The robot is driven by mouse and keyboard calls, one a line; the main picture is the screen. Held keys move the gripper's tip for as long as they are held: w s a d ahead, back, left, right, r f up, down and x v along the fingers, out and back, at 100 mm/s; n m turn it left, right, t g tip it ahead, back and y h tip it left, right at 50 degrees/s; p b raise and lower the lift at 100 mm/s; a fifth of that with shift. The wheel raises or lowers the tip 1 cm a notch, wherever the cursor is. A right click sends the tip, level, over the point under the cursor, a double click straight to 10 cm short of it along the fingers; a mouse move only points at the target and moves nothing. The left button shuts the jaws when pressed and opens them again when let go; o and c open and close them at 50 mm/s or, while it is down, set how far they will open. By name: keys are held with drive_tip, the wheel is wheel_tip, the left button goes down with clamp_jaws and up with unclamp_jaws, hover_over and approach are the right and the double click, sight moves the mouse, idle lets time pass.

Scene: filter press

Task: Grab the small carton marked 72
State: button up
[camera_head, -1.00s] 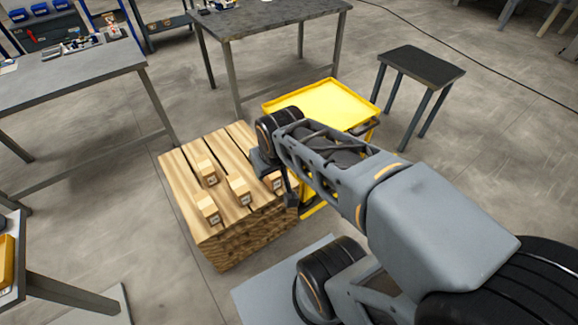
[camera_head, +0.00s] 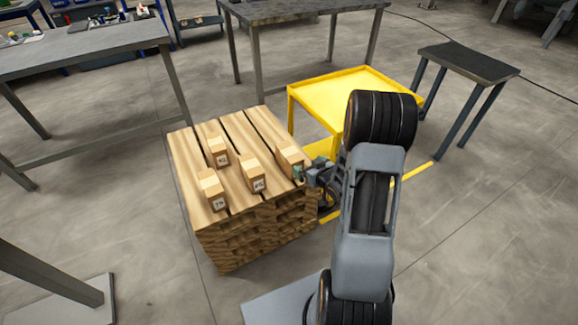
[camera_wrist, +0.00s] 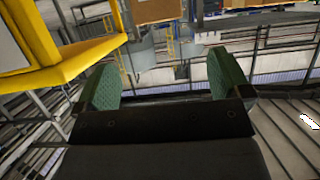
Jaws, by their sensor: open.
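Several small tan cartons stand on the wooden pallet stack (camera_head: 240,130) in the head view. The rear-left carton (camera_head: 216,148) and front-left carton (camera_head: 210,185) have labels too small to read surely; either could be 72. The middle carton's (camera_head: 252,170) label seems to read 65. The right carton (camera_head: 288,155) has its label hidden or blurred near my gripper. My gripper (camera_head: 303,174) is at the pallet's right edge, just beside that right carton; whether they touch is unclear. In the wrist view my gripper (camera_wrist: 168,82) is open, with green pads apart and no carton between them.
A yellow cart (camera_head: 335,95) stands behind and right of the pallet, close to my arm. A dark stool (camera_head: 468,62) is at the right. Grey tables (camera_head: 80,48) stand at the back left. Floor is clear in front of the pallet.

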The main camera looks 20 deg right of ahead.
sight(293, 156)
drive_tip(key=b+x, duration=0.2)
drive_tip(key=x, duration=1)
drive_tip(key=shift+w+a+f, duration=0.1)
drive_tip(key=shift+w+f, duration=0.05)
drive_tip(key=shift+c, duration=0.2)
drive_tip(key=c, duration=1.2)
drive_tip(key=shift+c, duration=0.3)
